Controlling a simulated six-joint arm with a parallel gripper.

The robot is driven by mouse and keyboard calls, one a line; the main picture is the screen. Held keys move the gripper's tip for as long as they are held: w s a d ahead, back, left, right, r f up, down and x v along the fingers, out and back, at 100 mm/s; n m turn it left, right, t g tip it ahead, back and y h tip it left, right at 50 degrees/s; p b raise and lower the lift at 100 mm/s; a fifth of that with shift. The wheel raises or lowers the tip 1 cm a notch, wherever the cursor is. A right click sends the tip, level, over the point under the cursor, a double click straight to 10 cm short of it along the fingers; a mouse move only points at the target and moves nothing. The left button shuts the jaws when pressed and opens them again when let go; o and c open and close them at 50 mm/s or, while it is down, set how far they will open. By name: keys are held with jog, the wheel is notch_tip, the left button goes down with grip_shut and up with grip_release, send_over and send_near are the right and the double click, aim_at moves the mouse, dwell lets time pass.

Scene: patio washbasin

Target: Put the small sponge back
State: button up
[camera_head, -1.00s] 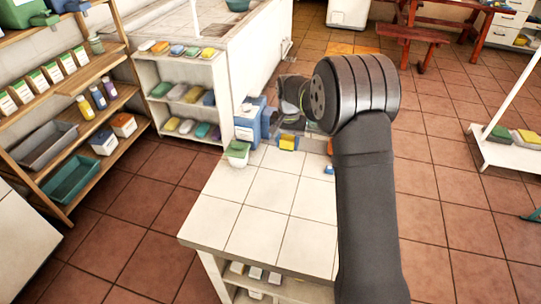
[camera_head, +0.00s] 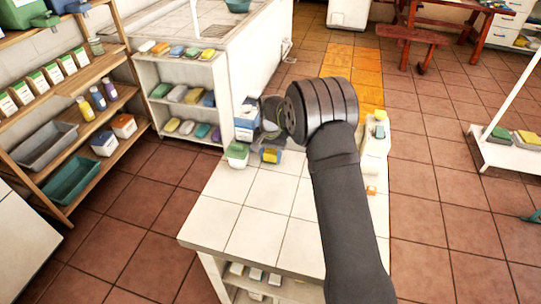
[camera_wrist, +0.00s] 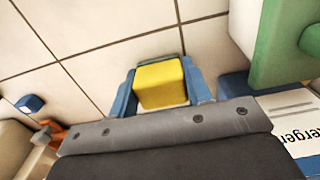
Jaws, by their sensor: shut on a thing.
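My gripper (camera_head: 271,155) is shut on a small yellow sponge (camera_wrist: 161,84). In the wrist view the sponge sits between two blue fingers, with a thin dark green strip at its far edge. In the head view the sponge (camera_head: 271,157) shows near the back left of the white tiled counter (camera_head: 240,210), just right of a white tub with a green lid (camera_head: 237,149). I cannot tell whether the sponge touches the counter. The dark wrist and arm hide part of the counter.
A detergent box (camera_wrist: 292,118) stands close to the gripper, beside the green-lidded tub (camera_wrist: 275,45). A small blue block (camera_wrist: 30,104) and an orange piece (camera_head: 371,190) lie on the counter. A shelf of several sponges (camera_head: 186,54) stands behind. The counter's front left is clear.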

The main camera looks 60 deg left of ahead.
aim_at(270, 152)
jog(key=shift+f, duration=0.15)
jog(key=o, duration=1.1)
notch_tip(270, 152, up, 12)
jog(key=shift+r, duration=0.2)
notch_tip(270, 152, down, 12)
jog(key=shift+r, duration=1.7)
